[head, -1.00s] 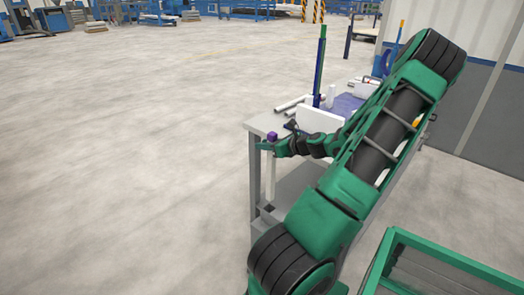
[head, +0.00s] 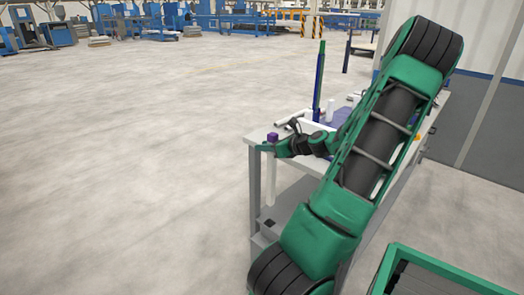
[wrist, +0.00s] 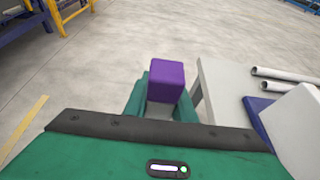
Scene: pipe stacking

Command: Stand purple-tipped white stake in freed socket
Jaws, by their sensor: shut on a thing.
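The white stake (head: 270,180) hangs upright at the table's near left corner, its purple tip (head: 273,137) on top. My gripper (head: 267,147) is shut on it just below the tip. In the wrist view the purple tip (wrist: 167,80) stands between the green fingers (wrist: 160,108), with a little white below it. The purple-blue base (head: 341,117) lies on the table to the right, largely hidden by my arm. A blue and green stake (head: 319,82) stands upright there. The freed socket cannot be made out.
The grey table (head: 256,136) lies behind and right of the stake. White pipes (head: 292,121) lie on its top, and a short white piece (head: 330,110) stands near the base. A white block (wrist: 295,125) shows at the wrist view's right. Open floor (head: 120,170) is on the left.

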